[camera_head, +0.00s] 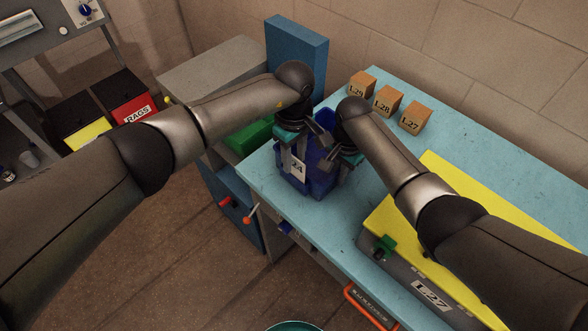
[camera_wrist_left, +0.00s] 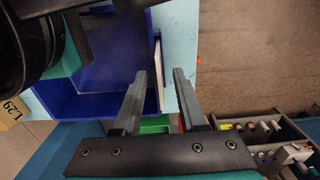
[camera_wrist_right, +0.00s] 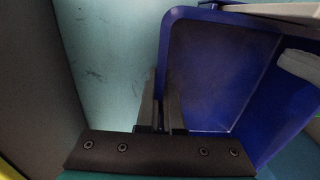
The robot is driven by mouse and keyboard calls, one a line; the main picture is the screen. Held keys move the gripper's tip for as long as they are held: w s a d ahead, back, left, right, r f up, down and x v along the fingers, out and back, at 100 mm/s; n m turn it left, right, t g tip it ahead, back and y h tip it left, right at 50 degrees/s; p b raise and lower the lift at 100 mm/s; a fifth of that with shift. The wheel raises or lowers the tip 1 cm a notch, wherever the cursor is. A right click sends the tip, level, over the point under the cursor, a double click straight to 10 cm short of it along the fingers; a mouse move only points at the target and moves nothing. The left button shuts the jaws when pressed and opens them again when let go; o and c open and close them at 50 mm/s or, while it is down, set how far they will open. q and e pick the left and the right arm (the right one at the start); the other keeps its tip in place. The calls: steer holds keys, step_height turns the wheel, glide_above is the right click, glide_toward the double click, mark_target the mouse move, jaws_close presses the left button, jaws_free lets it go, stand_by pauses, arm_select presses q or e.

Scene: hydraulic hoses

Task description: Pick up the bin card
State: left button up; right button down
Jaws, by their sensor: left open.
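The blue bin (camera_head: 322,183) stands on the light blue bench near its left edge. The bin card (camera_head: 298,170) is a white card with dark lettering on the bin's front; my left gripper partly covers it. My left gripper (camera_head: 292,160) is open above the bin's front. In the left wrist view its fingers (camera_wrist_left: 160,76) stand on either side of the card's thin white edge (camera_wrist_left: 158,62), with a gap visible. My right gripper (camera_head: 338,160) is at the bin's right side. In the right wrist view its fingers (camera_wrist_right: 161,115) close around the bin's side wall (camera_wrist_right: 166,50).
Three small cardboard boxes (camera_head: 388,100) stand behind the bin on the bench (camera_head: 460,135). A grey case (camera_head: 405,280) and yellow panel (camera_head: 440,190) lie to the right. A tall blue block (camera_head: 297,50) and green bin (camera_head: 247,138) are to the left.

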arm_select(q)
jaws_close()
stand_by(1.4)
